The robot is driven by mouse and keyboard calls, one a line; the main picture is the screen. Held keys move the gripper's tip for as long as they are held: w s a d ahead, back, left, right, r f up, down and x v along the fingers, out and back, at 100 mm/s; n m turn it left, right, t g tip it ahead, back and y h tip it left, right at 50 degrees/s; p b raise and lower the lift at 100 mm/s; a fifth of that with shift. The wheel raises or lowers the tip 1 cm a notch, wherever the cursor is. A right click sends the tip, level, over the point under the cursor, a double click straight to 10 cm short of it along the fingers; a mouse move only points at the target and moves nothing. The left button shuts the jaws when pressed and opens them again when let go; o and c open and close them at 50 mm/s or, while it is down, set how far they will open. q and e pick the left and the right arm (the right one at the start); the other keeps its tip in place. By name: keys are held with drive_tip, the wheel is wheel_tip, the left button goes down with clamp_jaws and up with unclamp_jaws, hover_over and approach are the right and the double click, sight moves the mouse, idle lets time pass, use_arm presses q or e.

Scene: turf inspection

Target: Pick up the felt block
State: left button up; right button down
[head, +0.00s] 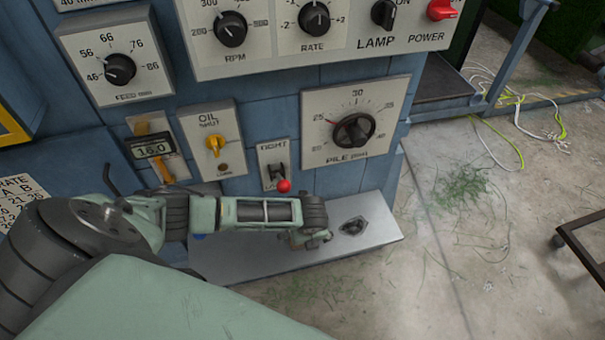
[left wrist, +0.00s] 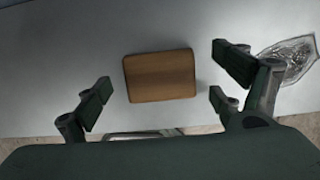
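The felt block shows in the left wrist view as a brown, wood-coloured rectangular block (left wrist: 160,76) lying flat on a grey metal shelf (left wrist: 60,60). In the head view my left arm hides it. My left gripper (head: 318,240) is above the shelf in the head view. In the left wrist view its fingers (left wrist: 162,92) are spread wide, one to the left and others to the right of the block, with clear gaps on both sides. Nothing is held. My right gripper is not in view.
A small dark dish-like item (head: 353,227) sits on the shelf right of my gripper; it shows clear and wrinkled in the left wrist view (left wrist: 290,58). A control panel with a red-knobbed lever (head: 284,186) and the pile dial (head: 354,131) rises behind. Open concrete floor lies right.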

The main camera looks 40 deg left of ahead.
use_arm(q)
drive_tip(key=c, duration=1.1)
drive_tip(key=shift+r, duration=0.55)
wheel_tip(320, 180, up, 3)
drive_tip(key=shift+w+f, duration=0.1)
drive_tip(key=s+d+r, duration=0.4)
drive_tip(key=d+r, duration=0.3)
drive_tip(key=d, duration=0.4)
drive_tip(key=shift+s, duration=0.15)
